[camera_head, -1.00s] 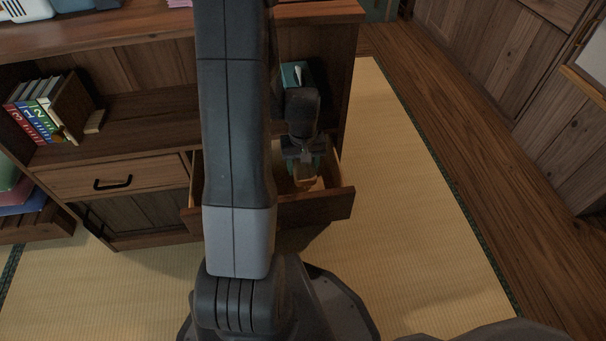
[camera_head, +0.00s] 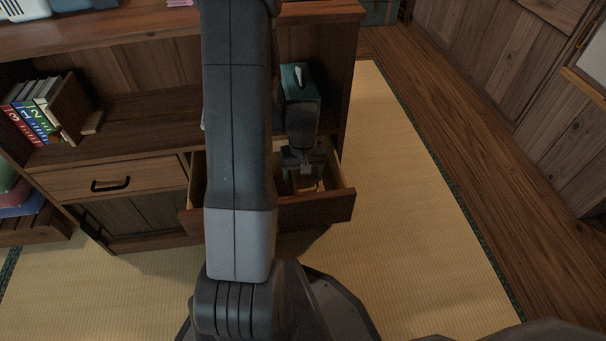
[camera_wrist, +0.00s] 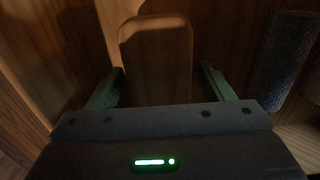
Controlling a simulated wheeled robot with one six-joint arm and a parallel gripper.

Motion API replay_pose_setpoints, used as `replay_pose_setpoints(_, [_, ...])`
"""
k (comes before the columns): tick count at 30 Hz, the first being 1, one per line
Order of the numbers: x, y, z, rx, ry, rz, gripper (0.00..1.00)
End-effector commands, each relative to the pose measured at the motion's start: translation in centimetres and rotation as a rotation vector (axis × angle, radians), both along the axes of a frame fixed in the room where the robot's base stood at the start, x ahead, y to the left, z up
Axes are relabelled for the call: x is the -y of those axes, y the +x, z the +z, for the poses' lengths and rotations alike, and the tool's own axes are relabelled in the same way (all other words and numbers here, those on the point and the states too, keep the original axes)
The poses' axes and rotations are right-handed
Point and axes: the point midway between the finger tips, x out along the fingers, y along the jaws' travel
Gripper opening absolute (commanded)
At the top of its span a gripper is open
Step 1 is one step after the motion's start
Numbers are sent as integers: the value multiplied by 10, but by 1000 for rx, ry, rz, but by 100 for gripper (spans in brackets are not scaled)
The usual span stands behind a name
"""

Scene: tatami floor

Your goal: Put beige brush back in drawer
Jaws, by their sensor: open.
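The beige brush (camera_wrist: 155,60) shows in the wrist view as a light wooden, rounded block, lying on the drawer floor or just above it; I cannot tell which. My gripper (camera_wrist: 162,70) is open, with one green finger on each side of the brush and a visible gap to each. In the head view my gripper (camera_head: 305,180) reaches down inside the open drawer (camera_head: 318,211), and the brush is mostly hidden by it. My arm hides the left part of the drawer.
A dark, rough item (camera_wrist: 283,60) lies to the right in the wrist view. A teal tissue box (camera_head: 298,76) stands on the shelf behind my gripper. Books (camera_head: 32,122) stand on the left shelf. A closed drawer (camera_head: 110,180) is left of the open one. The tatami (camera_head: 400,200) at right is clear.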

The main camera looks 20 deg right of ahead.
Motion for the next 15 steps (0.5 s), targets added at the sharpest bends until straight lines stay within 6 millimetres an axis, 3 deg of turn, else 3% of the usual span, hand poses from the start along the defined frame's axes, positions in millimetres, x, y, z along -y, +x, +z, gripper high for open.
replay_pose_setpoints(5, [0,1,21,3,-2,0,74])
replay_pose_setpoints(15, [0,1,94,4,-2,0,74])
